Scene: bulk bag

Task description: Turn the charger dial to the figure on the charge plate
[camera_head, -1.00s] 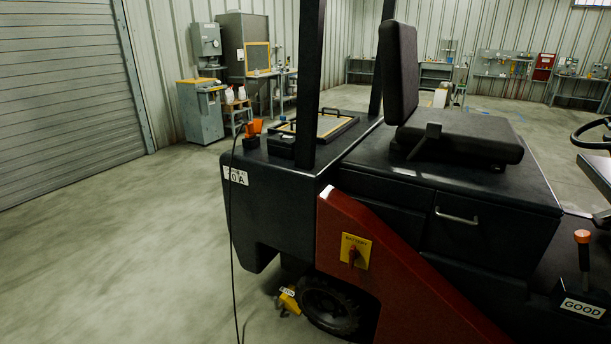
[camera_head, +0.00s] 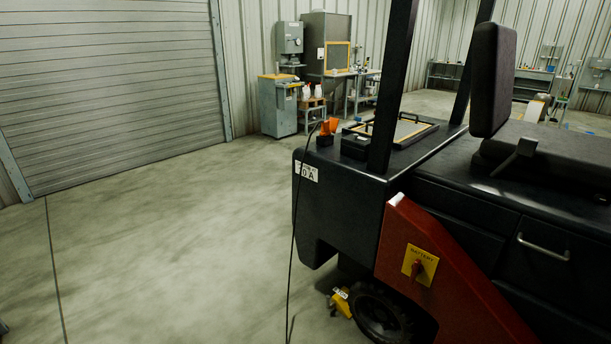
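I cannot make out a charger dial. A red knob on a yellow plate marked "BATTERY" (camera_head: 420,264) is on the vehicle's red side panel. An orange connector (camera_head: 329,127) stands on the vehicle's rear top, with the cable (camera_head: 294,235) hanging down from it to the floor. Neither of my grippers is in view.
Open concrete floor (camera_head: 170,230) lies left of the vehicle, up to a closed roller door (camera_head: 110,85). Grey cabinets and benches (camera_head: 278,106) stand along the back wall.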

